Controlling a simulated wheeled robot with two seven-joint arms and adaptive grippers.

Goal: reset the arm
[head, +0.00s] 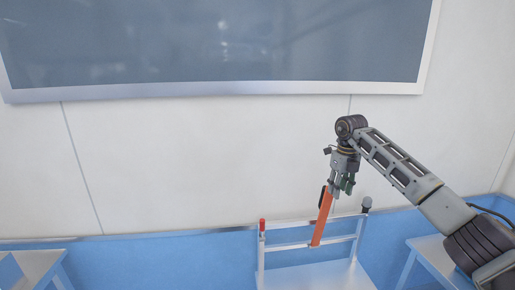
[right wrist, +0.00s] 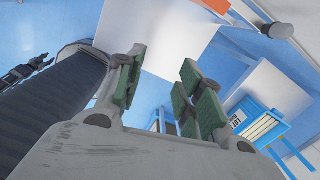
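My right gripper (head: 340,187) hangs fingers-down at the end of the right arm, in front of the white wall. In the right wrist view its two green-padded fingers (right wrist: 160,85) stand apart with nothing between them, so it is open and empty. My left gripper does not show in the head view. A dark jointed part (right wrist: 25,70) at the left of the right wrist view is too small to identify. No snack or pouch can be made out.
A white-framed stand (head: 290,246) with a tilted orange strip (head: 321,218) is below the right gripper. White tables stand at the lower left (head: 38,262) and lower right (head: 430,250). A large grey panel (head: 215,45) is on the wall. A blue crate (right wrist: 262,128) shows at right in the right wrist view.

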